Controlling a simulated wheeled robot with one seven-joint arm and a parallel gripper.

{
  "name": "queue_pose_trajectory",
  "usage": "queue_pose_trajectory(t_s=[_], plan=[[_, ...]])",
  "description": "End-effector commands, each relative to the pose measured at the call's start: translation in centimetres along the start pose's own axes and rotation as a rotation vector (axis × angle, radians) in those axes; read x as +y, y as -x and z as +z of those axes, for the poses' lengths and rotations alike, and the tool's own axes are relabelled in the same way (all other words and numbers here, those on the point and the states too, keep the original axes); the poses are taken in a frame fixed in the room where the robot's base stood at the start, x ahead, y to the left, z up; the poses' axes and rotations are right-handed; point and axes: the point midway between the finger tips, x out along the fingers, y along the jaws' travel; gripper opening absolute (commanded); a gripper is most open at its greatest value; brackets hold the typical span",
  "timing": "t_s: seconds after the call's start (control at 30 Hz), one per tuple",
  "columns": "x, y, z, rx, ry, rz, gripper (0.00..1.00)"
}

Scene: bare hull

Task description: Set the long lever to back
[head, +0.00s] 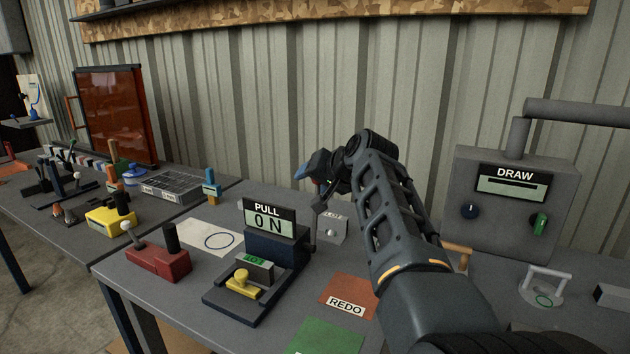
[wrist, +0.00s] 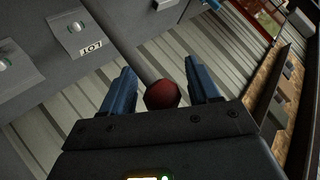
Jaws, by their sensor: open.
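In the wrist view a dark red round knob (wrist: 162,95) sits between the two blue fingers of my open gripper (wrist: 159,68). A grey shaft (wrist: 135,52) runs from the knob toward the upper left; it looks like the long lever. The fingers stand on either side of the knob with gaps showing, so it is not gripped. In the head view my gripper (head: 309,180) is above the back of the bench, beyond the PULL sign. There my arm and gripper hide most of the lever, and its lean cannot be told.
A small LOT box (head: 332,229) stands below my gripper. The PULL ON unit (head: 275,248) is in front of it. The grey DRAW box (head: 512,207) stands to the right. A red block with a lever (head: 158,262) is at left. The corrugated wall (head: 300,100) rises behind.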

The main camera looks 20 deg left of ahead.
Motion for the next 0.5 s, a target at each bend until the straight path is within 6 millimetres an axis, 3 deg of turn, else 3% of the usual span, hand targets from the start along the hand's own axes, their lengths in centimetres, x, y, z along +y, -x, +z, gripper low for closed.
queue_pose_trajectory(t_s=[0.27,0.5], plan=[[0.0,0.1,0.0,-0.001,0.001,0.000,0.61],[0.0,1.6,0.0,0.001,0.002,-0.001,0.61]])
